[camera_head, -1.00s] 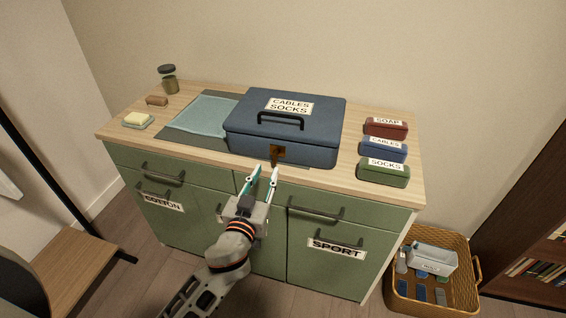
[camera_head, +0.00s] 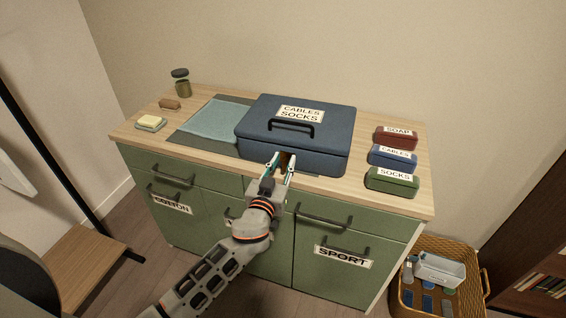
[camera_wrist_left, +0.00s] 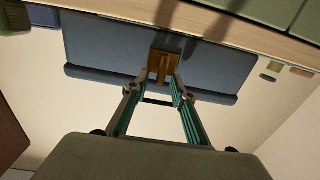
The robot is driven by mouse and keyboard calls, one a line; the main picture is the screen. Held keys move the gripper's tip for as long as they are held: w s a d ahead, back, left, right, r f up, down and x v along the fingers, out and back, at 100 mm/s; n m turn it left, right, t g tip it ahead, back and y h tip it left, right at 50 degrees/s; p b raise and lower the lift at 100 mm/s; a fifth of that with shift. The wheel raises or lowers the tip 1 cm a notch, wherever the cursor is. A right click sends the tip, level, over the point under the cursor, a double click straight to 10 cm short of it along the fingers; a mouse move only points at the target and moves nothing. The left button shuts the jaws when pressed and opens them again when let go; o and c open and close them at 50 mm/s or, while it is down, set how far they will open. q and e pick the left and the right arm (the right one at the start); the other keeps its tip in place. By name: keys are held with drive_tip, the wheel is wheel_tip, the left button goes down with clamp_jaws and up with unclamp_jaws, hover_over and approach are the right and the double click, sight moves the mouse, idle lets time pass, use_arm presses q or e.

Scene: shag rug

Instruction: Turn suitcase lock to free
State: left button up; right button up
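The closed blue suitcase (camera_head: 330,153), labelled CABLES SOCKS, lies on the cabinet top with its black handle (camera_head: 292,127) on the lid. Its brass lock (camera_head: 286,159) is on the front face, partly hidden by my left gripper (camera_head: 283,164). In the left wrist view the lock (camera_wrist_left: 164,56) shows as a brass plate with a narrow turning piece. The left gripper's fingertips (camera_wrist_left: 162,76) stand on either side of this piece, apart, with a gap visible. I cannot tell whether they touch it. My right gripper is not in view.
A teal cloth (camera_head: 212,119) lies left of the suitcase. Red, blue and green cases (camera_head: 391,179) line the right side. Soap (camera_head: 151,121), a brown block (camera_head: 169,104) and a jar (camera_head: 182,86) stand at left. A wicker basket (camera_head: 478,283) is on the floor at right.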

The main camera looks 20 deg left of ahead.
use_arm(q)
clamp_jaws()
drive_tip(key=shift+m, duration=0.3)
drive_tip(key=m, duration=0.3)
drive_tip(key=shift+d+m+b, duration=0.35)
drive_tip(key=shift+m+b, duration=0.05)
drive_tip(key=m, duration=0.4)
drive_tip(key=d+f+m, duration=0.1)
drive_tip(key=m, duration=0.8)
drive_tip(key=shift+d+f, duration=0.15)
drive_tip(key=shift+f, duration=0.25)
drive_tip(key=shift+m, duration=0.4)
